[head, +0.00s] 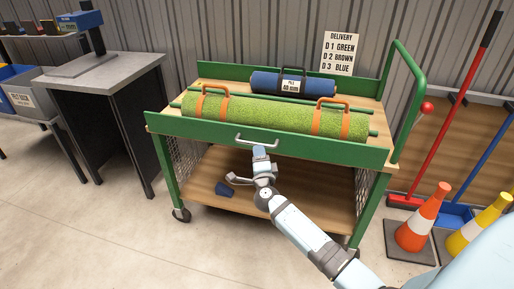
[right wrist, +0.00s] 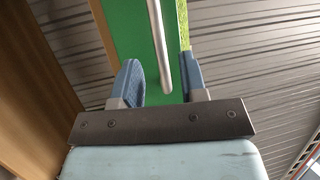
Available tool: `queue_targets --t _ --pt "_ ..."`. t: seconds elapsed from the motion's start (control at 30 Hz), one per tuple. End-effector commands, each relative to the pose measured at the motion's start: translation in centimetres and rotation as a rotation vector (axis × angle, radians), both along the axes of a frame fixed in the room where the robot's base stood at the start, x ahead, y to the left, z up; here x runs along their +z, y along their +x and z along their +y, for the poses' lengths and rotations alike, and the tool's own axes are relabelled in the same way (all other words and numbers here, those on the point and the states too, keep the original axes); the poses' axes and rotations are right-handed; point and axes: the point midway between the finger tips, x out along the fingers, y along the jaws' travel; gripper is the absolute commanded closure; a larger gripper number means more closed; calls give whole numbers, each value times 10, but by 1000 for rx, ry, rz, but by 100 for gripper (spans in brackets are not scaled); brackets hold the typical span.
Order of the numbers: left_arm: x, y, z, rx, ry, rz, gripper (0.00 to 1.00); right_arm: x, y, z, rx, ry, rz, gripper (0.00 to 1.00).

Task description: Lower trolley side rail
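The trolley's green front side rail (head: 210,131) stands upright along the near edge of the top deck. A silver bar handle (head: 258,141) is on its outer face. My right gripper (head: 260,150) is just below and in front of this handle. In the right wrist view its two blue fingers (right wrist: 160,78) are apart, with the end of the handle (right wrist: 157,45) showing between them and the green rail (right wrist: 122,30) behind. I cannot tell whether either finger touches the handle. My left gripper is not in view.
A green turf roll (head: 255,115) with orange straps lies behind the rail, and a blue roll (head: 275,84) lies farther back. Traffic cones (head: 425,215) and brooms stand at the right. A grey-topped bench (head: 110,75) stands left.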

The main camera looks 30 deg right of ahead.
Motion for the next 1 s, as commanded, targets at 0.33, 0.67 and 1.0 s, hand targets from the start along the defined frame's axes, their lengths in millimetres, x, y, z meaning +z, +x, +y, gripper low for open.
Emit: queue_targets --t 0.33,0.67,1.0 --pt "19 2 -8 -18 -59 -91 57 8 41 -20 1 -1 0 61" --pt "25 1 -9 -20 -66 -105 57 9 44 -22 1 -1 1 61" --pt "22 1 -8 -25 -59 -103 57 8 44 -22 1 -1 1 100"
